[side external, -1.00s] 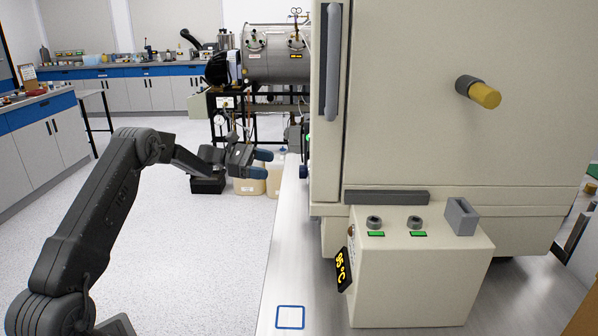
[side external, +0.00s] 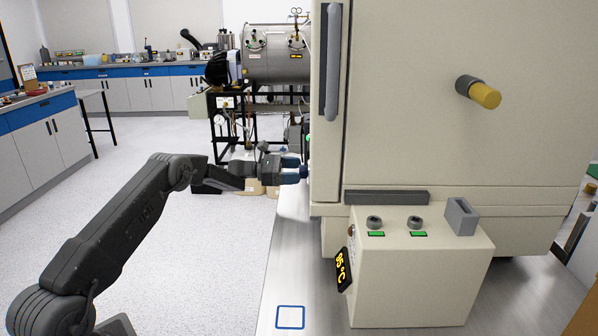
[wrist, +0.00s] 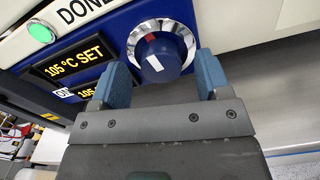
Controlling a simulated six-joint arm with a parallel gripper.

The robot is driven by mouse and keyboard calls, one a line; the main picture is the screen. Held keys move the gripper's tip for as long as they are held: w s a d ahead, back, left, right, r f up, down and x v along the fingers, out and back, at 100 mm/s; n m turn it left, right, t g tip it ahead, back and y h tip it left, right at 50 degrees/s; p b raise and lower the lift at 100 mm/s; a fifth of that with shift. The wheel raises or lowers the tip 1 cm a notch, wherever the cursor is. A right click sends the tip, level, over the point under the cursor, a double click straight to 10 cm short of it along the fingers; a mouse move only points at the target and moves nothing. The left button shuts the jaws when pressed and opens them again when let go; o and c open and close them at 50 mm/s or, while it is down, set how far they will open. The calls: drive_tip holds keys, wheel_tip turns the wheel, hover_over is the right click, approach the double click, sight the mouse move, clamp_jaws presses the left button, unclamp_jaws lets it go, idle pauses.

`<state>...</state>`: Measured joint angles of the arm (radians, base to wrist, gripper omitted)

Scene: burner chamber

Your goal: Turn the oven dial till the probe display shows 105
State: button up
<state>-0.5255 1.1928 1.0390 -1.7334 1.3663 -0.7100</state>
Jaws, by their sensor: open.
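The oven dial is a blue knob (wrist: 158,60) with a white mark and a silver ring, on a blue panel in the wrist view. My gripper (wrist: 162,74) is open, its blue fingers apart at either side of the knob's near edge; I cannot tell whether they touch it. In the side view my gripper (side external: 297,170) is at the oven's front, level with the panel. The set display (wrist: 75,61) reads "105 °C SET"; a second readout (wrist: 95,91) starting "105" is partly hidden by a finger. The probe display (side external: 343,270) reads 95 °C.
The large beige oven (side external: 420,120) stands on the bench (side external: 275,285), its door handle (side external: 333,62) above my gripper. A beige box (side external: 420,280) with two small knobs stands in front. A green button (wrist: 41,32) is on the panel's left.

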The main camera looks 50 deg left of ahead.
drive_tip(key=shift+x, duration=0.9)
drive_tip(key=c, duration=0.9)
drive_tip(key=shift+m, duration=0.3)
